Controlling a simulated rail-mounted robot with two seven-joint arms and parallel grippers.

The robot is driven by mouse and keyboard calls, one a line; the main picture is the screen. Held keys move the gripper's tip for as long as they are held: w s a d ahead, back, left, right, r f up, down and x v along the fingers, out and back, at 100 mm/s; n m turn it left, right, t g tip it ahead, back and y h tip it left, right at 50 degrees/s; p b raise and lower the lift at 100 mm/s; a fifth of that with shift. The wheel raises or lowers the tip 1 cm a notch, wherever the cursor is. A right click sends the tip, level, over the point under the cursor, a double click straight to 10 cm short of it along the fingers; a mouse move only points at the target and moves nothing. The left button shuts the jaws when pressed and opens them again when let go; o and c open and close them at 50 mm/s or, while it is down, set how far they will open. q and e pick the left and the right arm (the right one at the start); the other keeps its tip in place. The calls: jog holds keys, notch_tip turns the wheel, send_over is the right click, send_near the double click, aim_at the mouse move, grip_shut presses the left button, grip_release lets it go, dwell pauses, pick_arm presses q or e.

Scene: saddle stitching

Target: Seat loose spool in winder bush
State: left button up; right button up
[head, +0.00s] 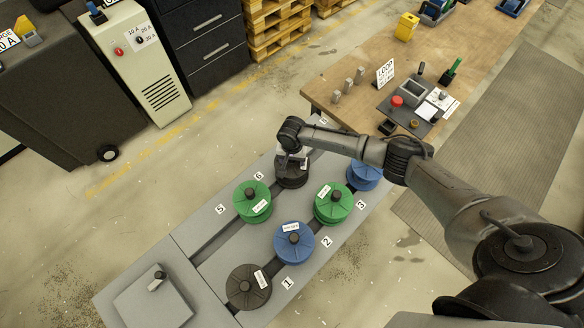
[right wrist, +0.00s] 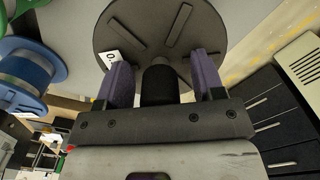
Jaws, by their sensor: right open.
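A black spool (head: 292,175) sits at the far end of the left row on the grey bench, below my right gripper (head: 291,157). In the right wrist view the black spool (right wrist: 160,28) shows its ribbed face, a white label and a dark central knob (right wrist: 160,84). My right gripper (right wrist: 163,75) is open, its two purple fingers on either side of the knob, with a gap visible. I cannot tell which spool is the loose one, and I cannot make out the winder bush. My left gripper is not in view.
The bench (head: 190,235) also holds a green spool (head: 252,203), another green spool (head: 333,205), a blue spool (head: 295,243), a partly hidden blue spool (head: 364,176) and a dark spool (head: 248,288). A wooden table (head: 345,75) stands behind, right. Open floor lies left.

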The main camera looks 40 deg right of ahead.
grip_shut()
dwell(0.5)
jog(key=shift+r, duration=0.15)
